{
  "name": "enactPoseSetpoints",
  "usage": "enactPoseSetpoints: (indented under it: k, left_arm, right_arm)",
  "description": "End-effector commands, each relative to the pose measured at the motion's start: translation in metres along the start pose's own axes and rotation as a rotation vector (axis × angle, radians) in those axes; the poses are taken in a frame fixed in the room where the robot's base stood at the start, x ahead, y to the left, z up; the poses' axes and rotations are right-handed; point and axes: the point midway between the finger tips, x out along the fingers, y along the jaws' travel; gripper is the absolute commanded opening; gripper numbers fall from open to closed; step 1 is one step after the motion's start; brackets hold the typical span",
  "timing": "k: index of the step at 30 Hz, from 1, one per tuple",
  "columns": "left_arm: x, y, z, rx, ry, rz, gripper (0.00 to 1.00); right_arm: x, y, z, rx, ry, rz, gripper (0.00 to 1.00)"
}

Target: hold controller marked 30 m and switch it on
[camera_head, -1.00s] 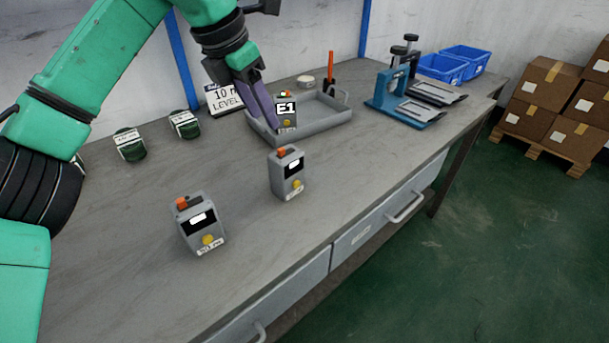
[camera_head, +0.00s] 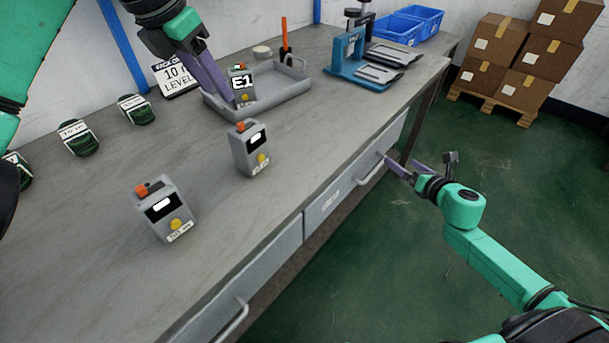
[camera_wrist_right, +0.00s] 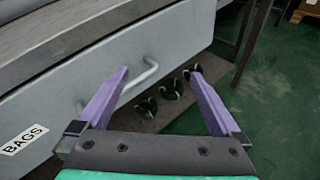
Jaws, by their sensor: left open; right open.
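Drawer handles (camera_head: 372,170) stick out from the bench front near my right gripper. Several green coils (camera_head: 136,108) sit at left.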

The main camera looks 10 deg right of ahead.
Motion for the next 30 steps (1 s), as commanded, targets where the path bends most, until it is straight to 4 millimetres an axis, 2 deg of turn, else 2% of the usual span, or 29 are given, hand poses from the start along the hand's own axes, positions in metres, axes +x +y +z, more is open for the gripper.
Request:
enactPoseSetpoints:
  k: [1, 3, 7, 9, 11, 15, 18, 21, 23, 26, 30]
  left_arm:
    - [0.000, 0.000, 0.000, 0.000, 0.000, 0.000, 0.50]
    - [0.000, 0.000, 0.000, 0.000, 0.000, 0.000, 0.50]
    - [0.000, 0.000, 0.000, 0.000, 0.000, 0.000, 0.50]
    - [0.000, 0.000, 0.000, 0.000, 0.000, 0.000, 0.50]
    - [0.000, 0.000, 0.000, 0.000, 0.000, 0.000, 0.50]
    - [0.000, 0.000, 0.000, 0.000, 0.000, 0.000, 0.50]
    - [0.000, 0.000, 0.000, 0.000, 0.000, 0.000, 0.50]
    - [0.000, 0.000, 0.000, 0.000, 0.000, 0.000, 0.50]
    - [0.000, 0.000, 0.000, 0.000, 0.000, 0.000, 0.50]
    - [0.000, 0.000, 0.000, 0.000, 0.000, 0.000, 0.50]
    - [0.000, 0.000, 0.000, 0.000, 0.000, 0.000, 0.50]
  right_arm:
    - [-0.002, 0.025, 0.022, -0.148, -0.022, 0.058, 1.00]
    - [-0.007, 0.061, 0.046, -0.361, -0.057, 0.135, 1.00]
    - [-0.022, 0.129, 0.067, -0.697, -0.124, 0.274, 1.00]
    - [-0.034, 0.165, 0.062, -0.800, -0.155, 0.351, 1.00]
    - [-0.043, 0.192, 0.049, -0.809, -0.172, 0.415, 1.00]
    - [-0.069, 0.254, 0.013, -0.627, -0.191, 0.551, 1.00]
    - [-0.087, 0.292, 0.002, -0.491, -0.208, 0.629, 1.00]
    - [-0.101, 0.316, 0.000, -0.408, -0.222, 0.678, 1.00]
    - [-0.103, 0.323, -0.001, -0.386, -0.226, 0.691, 1.00]
    - [-0.100, 0.328, 0.000, -0.379, -0.228, 0.696, 1.00]
    - [-0.085, 0.341, 0.002, -0.382, -0.229, 0.696, 1.00]
